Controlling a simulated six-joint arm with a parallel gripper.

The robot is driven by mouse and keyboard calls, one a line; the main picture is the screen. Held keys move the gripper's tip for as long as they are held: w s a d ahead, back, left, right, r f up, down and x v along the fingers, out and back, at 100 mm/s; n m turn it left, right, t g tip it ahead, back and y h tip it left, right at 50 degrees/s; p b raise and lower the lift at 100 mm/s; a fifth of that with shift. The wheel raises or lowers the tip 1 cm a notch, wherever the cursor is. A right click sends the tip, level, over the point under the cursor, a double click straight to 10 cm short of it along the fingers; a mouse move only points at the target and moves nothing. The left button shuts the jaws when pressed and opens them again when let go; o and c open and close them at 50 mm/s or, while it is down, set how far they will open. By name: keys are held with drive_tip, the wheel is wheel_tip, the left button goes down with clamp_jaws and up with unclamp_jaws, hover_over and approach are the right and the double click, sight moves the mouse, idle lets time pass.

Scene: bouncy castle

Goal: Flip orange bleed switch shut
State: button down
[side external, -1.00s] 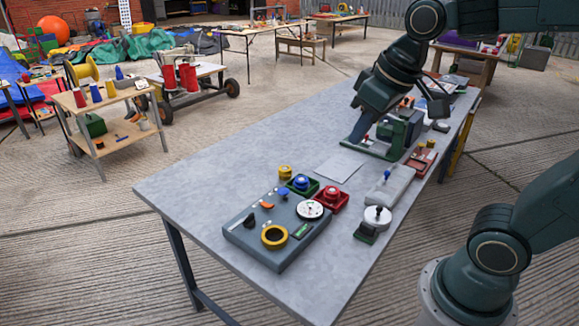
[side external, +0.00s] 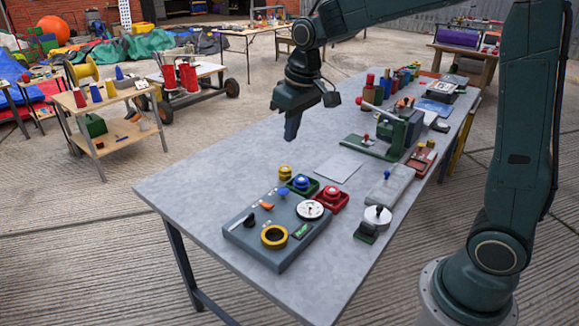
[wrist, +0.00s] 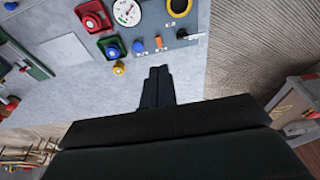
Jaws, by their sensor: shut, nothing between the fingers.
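The orange switch (side external: 266,206) sits on the sloped top of a grey control box (side external: 290,255), between a blue switch (side external: 283,193) and a black switch (side external: 250,219). In the wrist view the orange switch (wrist: 159,43) is ahead of my fingertips, between the blue (wrist: 139,46) and black (wrist: 182,34) switches. Which way its lever is set is too small to tell. My gripper (side external: 291,135) hangs above the table behind the box, pointing down, apart from everything. Its fingers (wrist: 158,74) are together and empty.
The box also carries a white gauge (side external: 310,209) and a yellow ring (side external: 274,237). A yellow knob (side external: 285,172), blue button (side external: 301,181) and red button (side external: 331,194) stand behind it. A green press (side external: 390,135) is at right. Bare table lies left.

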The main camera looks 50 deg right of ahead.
drive_tip(key=g, duration=0.1)
hover_over(272, 206)
drive_tip(key=w, duration=0.1)
wheel_tip(272, 206, down, 9)
drive_tip(key=shift+f, duration=0.2)
drive_tip(key=shift+f, duration=0.1)
drive_tip(key=f, duration=0.6)
drive_tip(key=w+f, duration=0.1)
drive_tip(key=f, duration=0.3)
drive_tip(key=shift+s+f, duration=0.3)
drive_tip(key=shift+f, duration=0.2)
drive_tip(key=shift+s+f, duration=0.25)
drive_tip(key=shift+f, duration=0.2)
drive_tip(key=shift+s+f, duration=0.3)
drive_tip(key=shift+f, duration=0.4)
drive_tip(key=shift+s+f, duration=0.5)
drive_tip(key=shift+f, duration=0.05)
drive_tip(key=shift+w, duration=0.2)
